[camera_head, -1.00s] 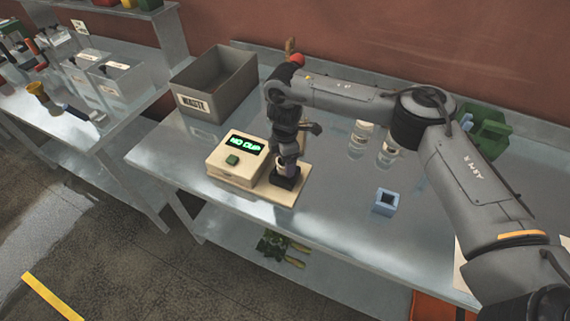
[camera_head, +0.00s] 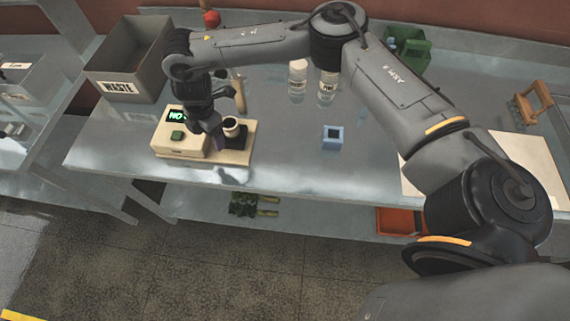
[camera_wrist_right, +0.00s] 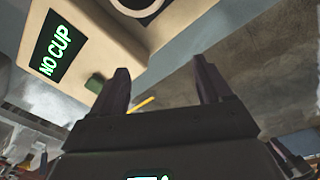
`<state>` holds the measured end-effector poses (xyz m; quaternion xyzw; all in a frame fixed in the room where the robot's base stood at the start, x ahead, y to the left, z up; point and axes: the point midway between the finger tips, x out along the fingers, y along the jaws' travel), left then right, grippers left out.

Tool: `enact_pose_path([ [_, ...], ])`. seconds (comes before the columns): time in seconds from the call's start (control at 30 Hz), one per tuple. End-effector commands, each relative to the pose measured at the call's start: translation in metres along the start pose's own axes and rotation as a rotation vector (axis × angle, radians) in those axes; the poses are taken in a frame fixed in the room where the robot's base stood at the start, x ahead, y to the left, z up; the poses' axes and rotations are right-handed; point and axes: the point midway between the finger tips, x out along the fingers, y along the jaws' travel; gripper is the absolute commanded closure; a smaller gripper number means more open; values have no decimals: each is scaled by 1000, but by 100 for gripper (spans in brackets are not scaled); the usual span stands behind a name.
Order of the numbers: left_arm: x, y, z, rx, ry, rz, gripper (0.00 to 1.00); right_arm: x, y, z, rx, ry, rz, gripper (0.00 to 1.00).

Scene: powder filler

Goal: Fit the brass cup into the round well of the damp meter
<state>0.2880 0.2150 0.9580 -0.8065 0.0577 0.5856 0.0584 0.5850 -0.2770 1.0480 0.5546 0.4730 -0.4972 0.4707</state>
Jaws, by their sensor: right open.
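The damp meter is a cream box (camera_head: 178,143) on a cream base, with a green button and a lit display, partly hidden by my arm. In the right wrist view its display (camera_wrist_right: 56,47) reads NO CUP. A cup (camera_head: 231,126) with a pale rim and dark inside stands upright at the meter's black block (camera_head: 238,142). I cannot tell whether it is seated in the well, which is hidden. Its round rim also shows at the top of the right wrist view (camera_wrist_right: 140,8). My right gripper (camera_wrist_right: 163,84) is open and empty, just left of the cup. My left gripper is out of view.
A grey WASTE bin (camera_head: 125,90) stands behind left. Two white-topped bottles (camera_head: 298,75), a green carrier (camera_head: 410,48) and a tan upright object (camera_head: 239,93) stand behind. The bench front is clear.

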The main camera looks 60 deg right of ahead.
Motion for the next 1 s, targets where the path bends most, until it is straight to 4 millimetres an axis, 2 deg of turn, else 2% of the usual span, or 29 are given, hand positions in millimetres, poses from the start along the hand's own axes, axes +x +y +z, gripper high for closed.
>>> enact_pose_path([
  [0.03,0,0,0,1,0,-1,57,28,-15,-33,-78,39,2,22],
  [0.1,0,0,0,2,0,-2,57,57,-33,-81,-174,107,33,22],
  [0.23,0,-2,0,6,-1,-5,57,93,-76,-174,-301,272,114,22],
  [0.3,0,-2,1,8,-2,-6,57,100,-100,-220,-326,366,163,22],
  [0.4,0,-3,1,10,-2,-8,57,96,-131,-274,-313,495,237,22],
  [0.53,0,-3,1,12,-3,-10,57,76,-160,-320,-211,636,329,22],
  [0.6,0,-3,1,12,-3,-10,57,62,-168,-331,-118,689,373,22],
  [0.67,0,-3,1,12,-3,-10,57,51,-172,-333,-23,720,404,22],
  [0.77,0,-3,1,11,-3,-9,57,37,-172,-318,162,736,442,22],
  [0.87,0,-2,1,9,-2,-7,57,32,-173,-284,369,707,455,22],
  [0.97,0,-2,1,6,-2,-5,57,37,-180,-236,586,637,443,22],
  [1.0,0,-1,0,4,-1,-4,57,41,-186,-214,671,599,432,22],
])
